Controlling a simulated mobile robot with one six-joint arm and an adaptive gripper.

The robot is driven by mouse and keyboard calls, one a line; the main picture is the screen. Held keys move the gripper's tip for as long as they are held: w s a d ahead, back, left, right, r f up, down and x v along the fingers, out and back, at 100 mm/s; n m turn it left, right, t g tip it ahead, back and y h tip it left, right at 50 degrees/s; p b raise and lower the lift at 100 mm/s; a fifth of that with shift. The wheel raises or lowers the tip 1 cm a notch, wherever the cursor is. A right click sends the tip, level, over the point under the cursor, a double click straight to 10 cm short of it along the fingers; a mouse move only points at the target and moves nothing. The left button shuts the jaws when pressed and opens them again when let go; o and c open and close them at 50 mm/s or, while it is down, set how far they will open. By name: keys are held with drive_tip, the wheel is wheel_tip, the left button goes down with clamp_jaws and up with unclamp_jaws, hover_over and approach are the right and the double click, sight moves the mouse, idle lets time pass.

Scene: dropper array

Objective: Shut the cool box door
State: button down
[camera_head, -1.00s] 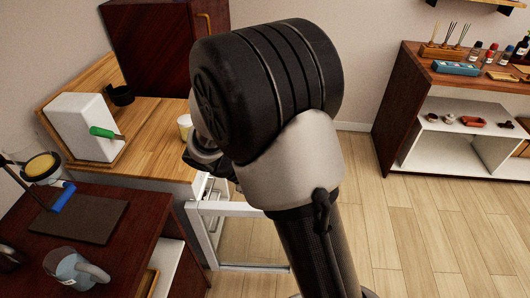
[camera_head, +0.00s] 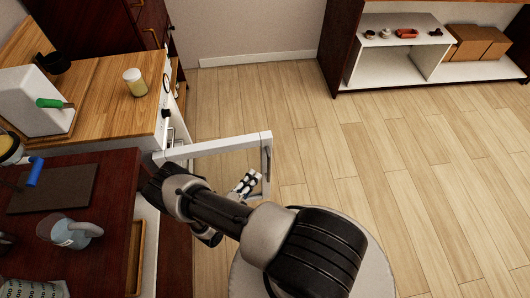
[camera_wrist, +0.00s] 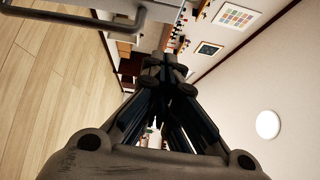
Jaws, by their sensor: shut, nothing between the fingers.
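The cool box door (camera_head: 215,145) is a white frame that stands wide open, jutting out to the right from the front of the wooden-topped counter. Its upright handle (camera_head: 267,165) is at its free end. My gripper (camera_head: 254,176) is shut and empty, low on the near side of the door, just left of the handle in the head view. I cannot tell whether it touches the door. In the wrist view my closed fingers (camera_wrist: 168,72) point away, and a pale frame with a bar, likely the door (camera_wrist: 85,14), shows at upper left. The cool box interior is mostly hidden.
A dark table (camera_head: 107,180) with a jug (camera_head: 68,232) stands at near left. A lidded jar (camera_head: 135,82) sits near the edge of the wooden counter (camera_head: 95,100). A low shelf (camera_head: 398,62) stands at the back. The floor (camera_head: 370,150) to the right is clear.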

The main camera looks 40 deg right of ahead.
hover_over(268, 160)
drive_tip(key=s+a, duration=0.2)
drive_tip(key=shift+s+f+n+b, duration=0.15)
drive_tip(key=shift+f+n+b, duration=0.2)
drive_tip(key=shift+b, duration=0.1)
drive_tip(key=shift+w+d+b, duration=0.15)
drive_tip(key=shift+w+d, duration=0.15)
drive_tip(key=shift+w, duration=0.3)
drive_tip(key=shift+w+d+b, duration=0.1)
drive_tip(key=shift+w+d, duration=0.15)
drive_tip(key=shift+w, duration=0.4)
drive_tip(key=shift+w+d+b, duration=0.15)
drive_tip(key=shift+w+d, duration=0.15)
drive_tip(key=shift+w, duration=0.3)
